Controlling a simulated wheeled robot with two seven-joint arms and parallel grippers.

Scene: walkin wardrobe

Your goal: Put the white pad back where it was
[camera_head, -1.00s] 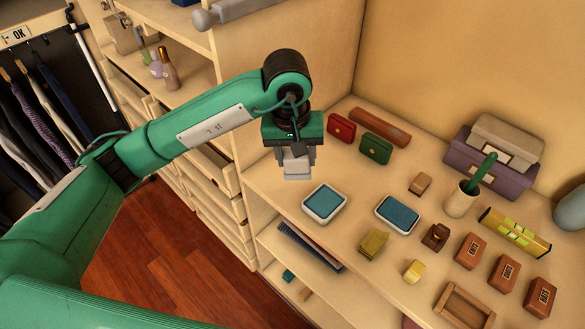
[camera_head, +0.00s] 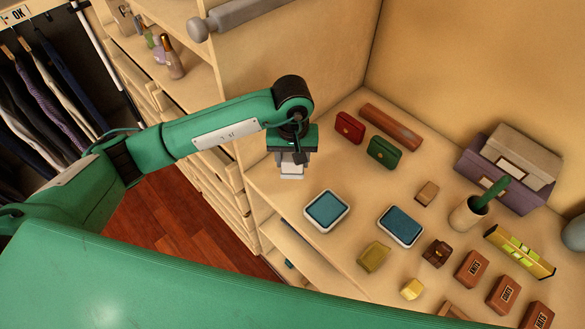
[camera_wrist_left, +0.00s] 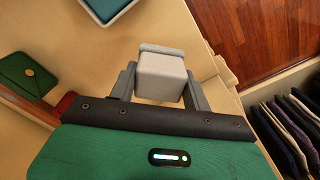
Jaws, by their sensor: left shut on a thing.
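My left gripper (camera_head: 291,162) is shut on a small pale white block, which I take to be the white pad (camera_head: 291,171). It hangs near the front left corner of the shelf top (camera_head: 268,185). In the left wrist view the pad (camera_wrist_left: 162,75) sits between the two grey fingers, with wooden shelf surface around it. I cannot tell how high it is above the shelf. Two white-rimmed pads with blue tops, a left one (camera_head: 327,210) and a right one (camera_head: 400,226), lie to the right of the gripper. My right gripper is not in view.
Behind the gripper are a red case (camera_head: 349,127), a green case (camera_head: 384,152) and a brown roll (camera_head: 391,127). Small blocks, a cup (camera_head: 468,213) and stacked boxes (camera_head: 512,168) fill the right. The shelf's left edge drops to the floor (camera_head: 180,225).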

